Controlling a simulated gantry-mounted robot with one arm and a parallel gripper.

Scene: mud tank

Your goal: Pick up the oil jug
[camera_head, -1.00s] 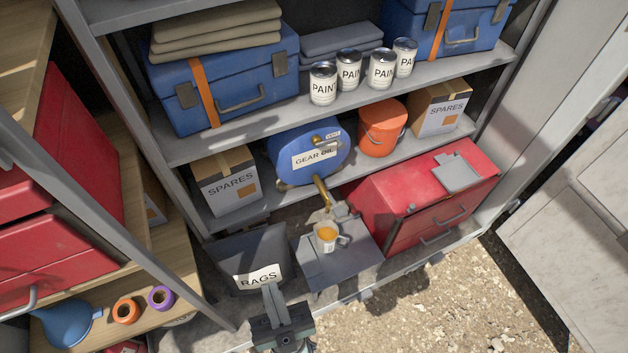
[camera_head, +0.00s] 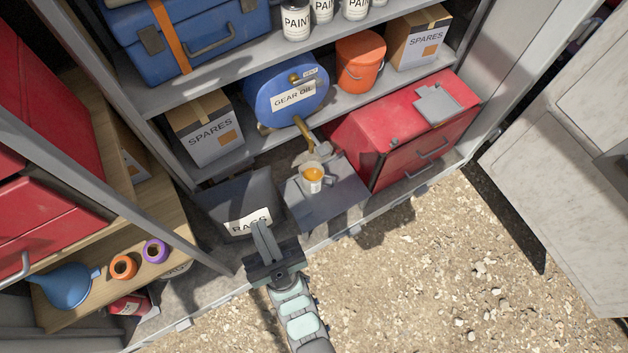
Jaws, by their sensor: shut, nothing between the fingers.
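A small clear jug (camera_head: 312,181) with amber oil in it stands upright on a grey metal tray (camera_head: 320,212), below the brass spout of the blue gear oil drum (camera_head: 283,92). Its handle seems to be on the right side. My gripper (camera_head: 259,228) is shut and empty. It is in front of the dark rags box (camera_head: 235,192), left of and nearer than the jug, and its fingers cover part of the box's label. The gripper does not touch the jug.
A red metal chest (camera_head: 358,140) stands close to the right of the tray. A spares box (camera_head: 206,132) and an orange bucket (camera_head: 360,60) are on the shelf above. A shelf upright is at left, with a blue funnel (camera_head: 66,285) beyond. Gravel ground (camera_head: 430,270) in front is open.

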